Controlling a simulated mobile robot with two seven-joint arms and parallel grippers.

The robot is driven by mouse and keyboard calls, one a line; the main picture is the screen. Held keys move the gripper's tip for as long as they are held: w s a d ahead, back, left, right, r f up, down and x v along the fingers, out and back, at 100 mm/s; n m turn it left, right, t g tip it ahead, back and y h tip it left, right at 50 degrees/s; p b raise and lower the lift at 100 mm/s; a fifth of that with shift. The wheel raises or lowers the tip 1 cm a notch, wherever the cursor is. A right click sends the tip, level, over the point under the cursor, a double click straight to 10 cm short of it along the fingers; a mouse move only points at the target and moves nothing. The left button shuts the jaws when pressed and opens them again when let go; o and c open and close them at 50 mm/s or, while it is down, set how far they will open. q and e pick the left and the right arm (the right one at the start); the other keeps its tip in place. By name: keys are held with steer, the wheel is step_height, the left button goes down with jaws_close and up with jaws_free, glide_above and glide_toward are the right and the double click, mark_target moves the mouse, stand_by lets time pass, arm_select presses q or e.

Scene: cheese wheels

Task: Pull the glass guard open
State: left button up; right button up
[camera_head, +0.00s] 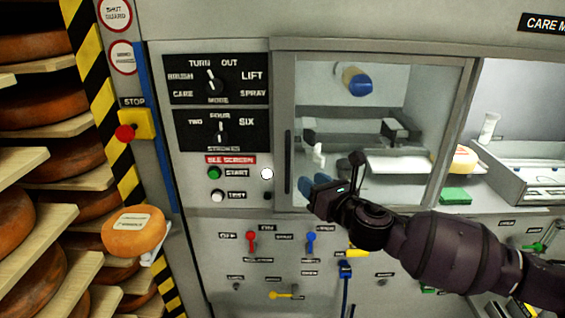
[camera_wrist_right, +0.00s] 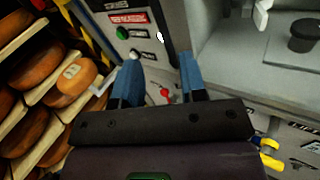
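The glass guard (camera_head: 400,185) is a grey-framed clear pane on the machine front, in the middle of the head view, and it looks closed. Its dark upright handle bar (camera_head: 288,162) is at its left edge. My right gripper (camera_head: 312,184) is in front of the guard's lower left part, just right of the handle in the head view. In the right wrist view its two blue fingers (camera_wrist_right: 160,77) stand apart with nothing seen between them. I cannot tell whether a finger touches the guard. My left gripper is not in view.
A control panel with knobs (camera_head: 215,85) and buttons lies left of the guard. A red stop button (camera_head: 125,132) is further left. Racks of cheese wheels (camera_head: 75,115) fill the left side. Coloured levers (camera_head: 251,240) stick out below the guard. A metal tray (camera_head: 520,180) is at the right.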

mark_target(289, 164)
steer(key=shift+n, duration=0.7)
steer(key=x, duration=1)
steer(key=shift+w+a, duration=0.15)
steer(key=shift+w, duration=0.2)
jaws_close()
